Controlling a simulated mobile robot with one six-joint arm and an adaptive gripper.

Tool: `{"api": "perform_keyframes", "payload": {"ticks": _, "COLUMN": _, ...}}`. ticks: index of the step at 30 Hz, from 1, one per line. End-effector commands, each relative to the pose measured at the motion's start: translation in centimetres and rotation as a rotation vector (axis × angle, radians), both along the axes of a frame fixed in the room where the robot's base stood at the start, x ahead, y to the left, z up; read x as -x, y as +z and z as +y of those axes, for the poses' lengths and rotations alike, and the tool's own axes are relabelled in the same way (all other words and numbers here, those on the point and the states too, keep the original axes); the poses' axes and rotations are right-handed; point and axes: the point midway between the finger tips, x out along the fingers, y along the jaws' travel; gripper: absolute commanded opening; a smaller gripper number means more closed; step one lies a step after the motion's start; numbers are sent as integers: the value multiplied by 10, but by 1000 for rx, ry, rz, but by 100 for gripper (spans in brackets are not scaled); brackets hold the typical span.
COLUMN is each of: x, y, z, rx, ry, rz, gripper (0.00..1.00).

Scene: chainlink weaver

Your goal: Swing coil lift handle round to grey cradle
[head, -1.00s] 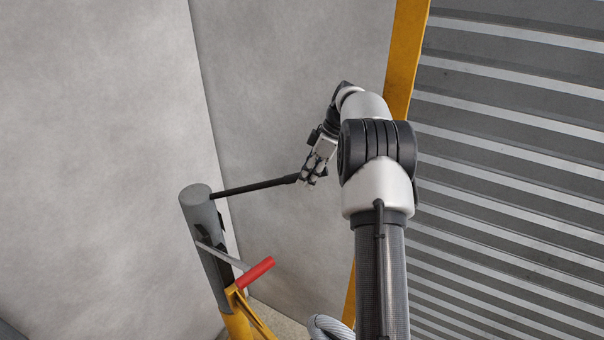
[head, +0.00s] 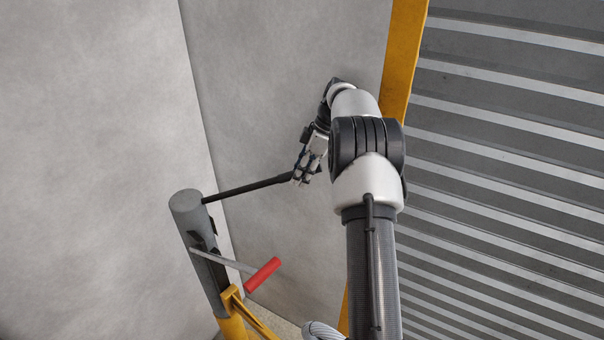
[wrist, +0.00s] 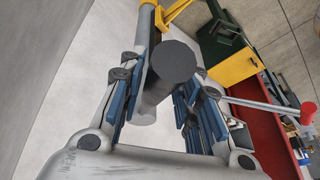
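The coil lift handle, as I take it, is the dark bar (head: 245,189) running right from the top of a grey post (head: 187,205). My gripper (head: 301,180) is at the bar's free end. In the wrist view the bar's round dark end (wrist: 175,62) sits between the blue-padded fingers of my gripper (wrist: 165,105). Part of the bar is hidden by the fingers in the head view. I cannot pick out a grey cradle with certainty.
A red grip (head: 263,274) on a thin rod sticks out right below the bar. A yellow support (head: 232,322) carries the post. Grey walls (head: 95,130) stand behind. A yellow upright (head: 404,50) and ribbed shutter (head: 510,170) stand right. The wrist view shows a red panel (wrist: 262,125).

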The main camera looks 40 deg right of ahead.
Motion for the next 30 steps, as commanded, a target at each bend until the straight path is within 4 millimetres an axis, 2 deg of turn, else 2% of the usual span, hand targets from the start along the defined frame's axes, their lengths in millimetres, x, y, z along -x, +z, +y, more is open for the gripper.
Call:
{"api": "perform_keyframes", "payload": {"ticks": 4, "x": 0, "y": 0, "z": 0, "rx": 0, "ry": 0, "rz": 0, "gripper": 43}}
{"api": "perform_keyframes", "payload": {"ticks": 14, "x": 0, "y": 3, "z": -1, "rx": 0, "ry": 0, "rz": -1, "gripper": 43}}
{"api": "perform_keyframes", "payload": {"ticks": 17, "x": 2, "y": 12, "z": -5, "rx": 1, "ry": -1, "rz": -3, "gripper": 43}}
{"api": "perform_keyframes", "payload": {"ticks": 24, "x": 9, "y": 50, "z": -20, "rx": 2, "ry": -2, "rz": -3, "gripper": 43}}
{"api": "perform_keyframes", "payload": {"ticks": 30, "x": 12, "y": 66, "z": -26, "rx": 0, "ry": -1, "rz": -1, "gripper": 43}}
